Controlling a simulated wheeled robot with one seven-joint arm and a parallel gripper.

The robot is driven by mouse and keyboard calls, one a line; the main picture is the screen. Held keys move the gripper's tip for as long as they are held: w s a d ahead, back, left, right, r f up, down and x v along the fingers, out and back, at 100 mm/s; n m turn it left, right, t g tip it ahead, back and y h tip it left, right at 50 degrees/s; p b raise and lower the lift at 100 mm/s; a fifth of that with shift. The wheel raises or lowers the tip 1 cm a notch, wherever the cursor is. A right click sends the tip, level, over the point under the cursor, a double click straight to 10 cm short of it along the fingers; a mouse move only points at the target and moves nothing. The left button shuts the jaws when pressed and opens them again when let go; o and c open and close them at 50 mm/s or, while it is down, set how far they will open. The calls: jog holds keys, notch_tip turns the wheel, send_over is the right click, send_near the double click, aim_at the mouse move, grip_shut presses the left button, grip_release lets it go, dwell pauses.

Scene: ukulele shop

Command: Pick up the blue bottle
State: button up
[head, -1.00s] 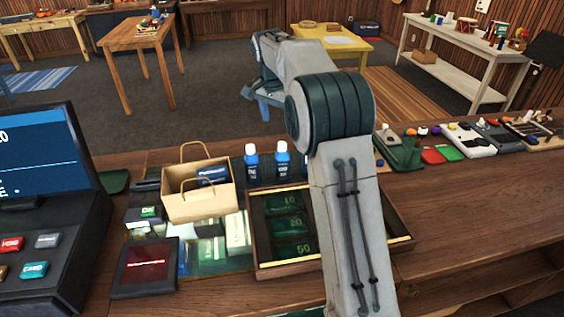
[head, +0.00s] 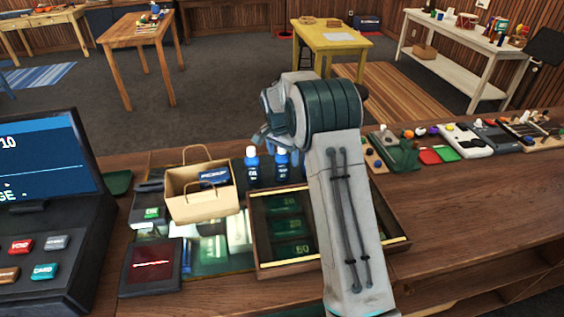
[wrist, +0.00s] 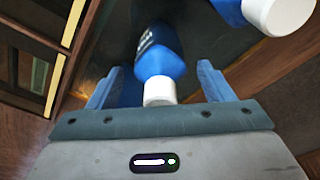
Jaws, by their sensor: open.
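Two blue bottles with white caps stand side by side on the counter in the head view, a left one (head: 252,170) and a right one (head: 282,168). My gripper (head: 268,137) is just above them, partly hidden by my arm. In the wrist view my open gripper (wrist: 158,82) has one blue bottle (wrist: 160,55) showing between its fingers, its white cap toward the palm. No finger is seen closed on it. A second blue bottle (wrist: 228,10) is at the upper right, outside the right finger. I cannot tell which head-view bottle is between the fingers.
A paper bag (head: 203,200) stands left of the bottles. An open cash drawer (head: 262,262) lies in front of them. A register (head: 45,225) is at far left. Small items, including a red pad (head: 429,157), line the counter at right. The counter's right front (head: 460,210) is clear.

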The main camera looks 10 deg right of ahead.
jog(key=c, duration=1.1)
jog(key=shift+c, duration=0.2)
